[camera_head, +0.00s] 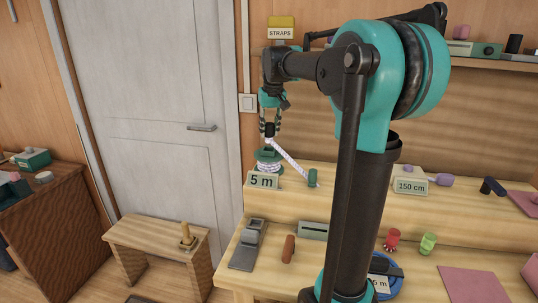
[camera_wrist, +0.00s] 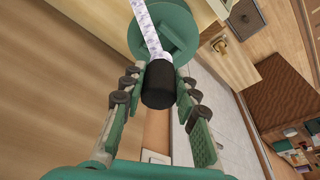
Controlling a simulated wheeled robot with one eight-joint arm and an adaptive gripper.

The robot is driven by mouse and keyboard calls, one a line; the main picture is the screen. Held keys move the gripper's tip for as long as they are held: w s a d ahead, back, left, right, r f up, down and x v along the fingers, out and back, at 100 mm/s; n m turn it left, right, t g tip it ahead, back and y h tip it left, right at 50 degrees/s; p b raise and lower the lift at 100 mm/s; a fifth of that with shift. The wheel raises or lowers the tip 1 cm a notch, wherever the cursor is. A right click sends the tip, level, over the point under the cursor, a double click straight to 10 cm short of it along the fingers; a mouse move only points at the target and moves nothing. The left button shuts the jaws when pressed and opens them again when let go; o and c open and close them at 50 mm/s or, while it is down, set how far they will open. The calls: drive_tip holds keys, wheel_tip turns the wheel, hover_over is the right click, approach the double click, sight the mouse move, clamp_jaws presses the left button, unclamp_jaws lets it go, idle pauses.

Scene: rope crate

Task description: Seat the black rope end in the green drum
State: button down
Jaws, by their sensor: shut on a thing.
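The black rope end (camera_head: 270,129) is a short dark cap on a white, purple-flecked rope (camera_head: 288,156). In the wrist view the black end (camera_wrist: 158,84) sits between the fingers of my gripper (camera_wrist: 156,76), which is shut on it. In the head view my gripper (camera_head: 270,128) points down over the green drum (camera_head: 268,157), holding the end above its top. The drum carries wound pale rope and stands behind a "5 m" sign. The drum (camera_wrist: 186,32) also shows beyond the black end in the wrist view.
A "5 m" sign (camera_head: 263,181) stands in front. A "150 cm" sign (camera_head: 411,186) is farther right. A grey device (camera_head: 247,246) and brown cylinder (camera_head: 288,249) lie on the lower bench level.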

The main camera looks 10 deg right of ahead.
sight(270, 137)
drive_tip(key=shift+f, duration=0.95)
drive_tip(key=shift+f, duration=1.3)
idle(1.2)
drive_tip(key=c, duration=1.1)
unclamp_jaws()
drive_tip(key=shift+o, duration=0.2)
drive_tip(key=v, duration=1.2)
drive_tip(key=shift+s, duration=0.1)
